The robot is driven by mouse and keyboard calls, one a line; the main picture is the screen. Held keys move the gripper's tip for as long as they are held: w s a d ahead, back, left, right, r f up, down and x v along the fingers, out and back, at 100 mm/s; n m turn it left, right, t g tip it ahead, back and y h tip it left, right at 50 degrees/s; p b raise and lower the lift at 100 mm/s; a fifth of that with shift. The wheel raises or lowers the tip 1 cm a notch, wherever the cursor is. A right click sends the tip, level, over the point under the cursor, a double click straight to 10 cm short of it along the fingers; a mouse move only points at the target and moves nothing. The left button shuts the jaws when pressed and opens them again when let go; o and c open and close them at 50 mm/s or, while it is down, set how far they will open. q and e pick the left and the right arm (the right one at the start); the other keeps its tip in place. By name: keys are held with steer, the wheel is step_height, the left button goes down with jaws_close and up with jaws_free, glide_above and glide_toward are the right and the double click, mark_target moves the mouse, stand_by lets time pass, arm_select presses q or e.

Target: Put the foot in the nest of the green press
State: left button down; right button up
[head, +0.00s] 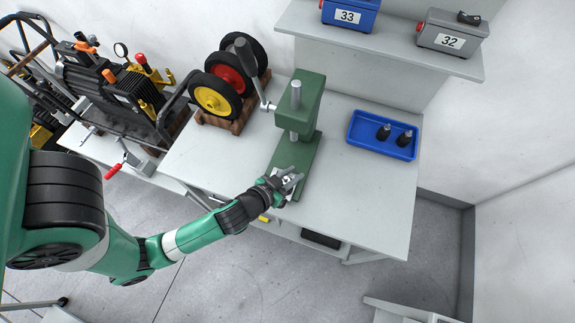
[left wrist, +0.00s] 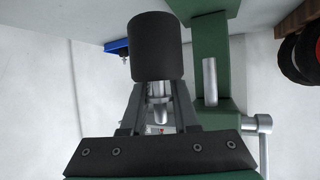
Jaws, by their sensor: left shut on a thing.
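The green press (head: 310,105) stands on the grey table with its silver ram pointing down over its green base. My left gripper (head: 290,180) is over the front end of that base. In the left wrist view my left gripper (left wrist: 157,95) is shut on the metal stem of a black, round foot (left wrist: 155,45). The press (left wrist: 245,100) and its silver ram (left wrist: 209,80) show beside the foot there. The held foot cannot be made out in the head view. I cannot make out the nest, or whether the foot touches it. My right gripper is not in view.
A blue tray (head: 357,142) with two black feet (head: 404,139) lies right of the press. Wheels (head: 215,98) on a wooden rack stand behind it to the left. The press lever (head: 248,65) sticks up on its left. The table's front right is clear.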

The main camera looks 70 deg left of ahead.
arm_select(q)
steer(key=a+f, duration=0.4)
steer(key=w+a+f+b, duration=0.1)
steer(key=a+f, duration=0.1)
steer(key=shift+a+f+b, duration=0.2)
steer(key=shift+f+b, duration=0.4)
steer(key=shift+f, duration=1.15)
steer(key=shift+f, duration=0.1)
steer(key=c, duration=0.7)
jaws_free()
steer(key=shift+o, duration=0.2)
